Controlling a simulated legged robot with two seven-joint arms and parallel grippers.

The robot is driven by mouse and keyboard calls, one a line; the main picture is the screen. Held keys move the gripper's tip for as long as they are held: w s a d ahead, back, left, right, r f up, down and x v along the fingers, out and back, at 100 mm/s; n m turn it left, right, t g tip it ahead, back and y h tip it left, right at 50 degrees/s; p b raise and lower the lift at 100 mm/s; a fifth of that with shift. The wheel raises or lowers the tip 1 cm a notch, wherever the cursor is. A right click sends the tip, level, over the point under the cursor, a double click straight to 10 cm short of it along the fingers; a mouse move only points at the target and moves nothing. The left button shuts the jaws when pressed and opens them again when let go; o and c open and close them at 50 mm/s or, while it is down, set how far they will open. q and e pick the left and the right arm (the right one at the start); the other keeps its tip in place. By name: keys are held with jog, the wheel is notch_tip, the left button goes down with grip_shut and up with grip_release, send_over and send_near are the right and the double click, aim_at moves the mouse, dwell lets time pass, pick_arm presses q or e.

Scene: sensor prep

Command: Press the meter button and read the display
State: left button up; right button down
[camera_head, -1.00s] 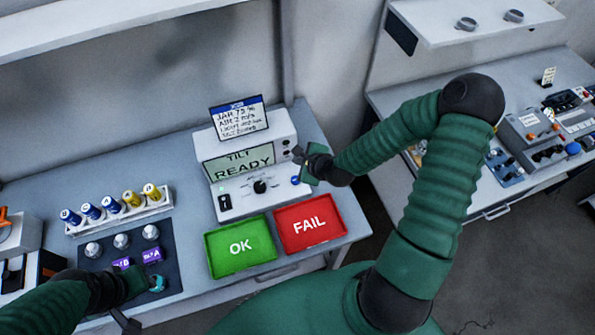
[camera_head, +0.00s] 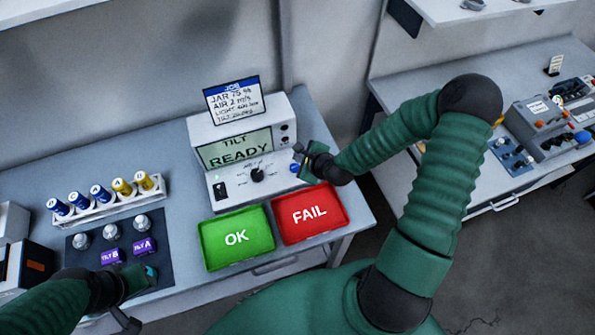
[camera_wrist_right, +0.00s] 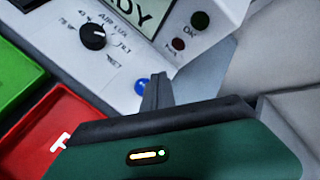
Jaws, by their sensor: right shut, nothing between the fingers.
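The white meter (camera_head: 284,108) stands on the bench. Its display (camera_head: 235,150) reads "TILT READY". The meter's blue button (camera_head: 294,168) is at the right of its front panel and also shows in the right wrist view (camera_wrist_right: 141,87). My right gripper (camera_head: 304,151) is shut and empty, with its tips close beside the button. In the wrist view its fingertips (camera_wrist_right: 158,78) are just right of the button; I cannot tell whether they touch it. My left gripper (camera_head: 150,274) is by the purple TILT A block (camera_head: 143,246); its fingers are too unclear to judge.
A green OK tray (camera_head: 236,257) and red FAIL tray (camera_head: 309,233) lie before the meter. A job card (camera_head: 234,100) stands above it. A rack (camera_head: 105,210) of blue and yellow vials is at left, behind a dark mat (camera_head: 76,257) with several parts.

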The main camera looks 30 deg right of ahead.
jog(key=shift+a+f, duration=0.3)
jog(key=shift+f, duration=0.4)
jog(key=shift+a+f+b, duration=0.15)
jog(key=shift+a+b, duration=0.15)
jog(key=shift+b, duration=0.1)
jog(key=shift+a, duration=0.2)
jog(key=shift+d, duration=0.6)
jog(key=shift+a, duration=0.5)
pick_arm(q)
jog(key=shift+a+f, duration=0.8)
jog(key=shift+f, duration=0.05)
jog(key=shift+d+r, duration=0.1)
jog(key=shift+d, duration=0.25)
pick_arm(e)
jog(key=shift+d, duration=0.35)
pick_arm(q)
jog(key=shift+a, duration=0.25)
pick_arm(e)
jog(key=shift+a, duration=0.25)
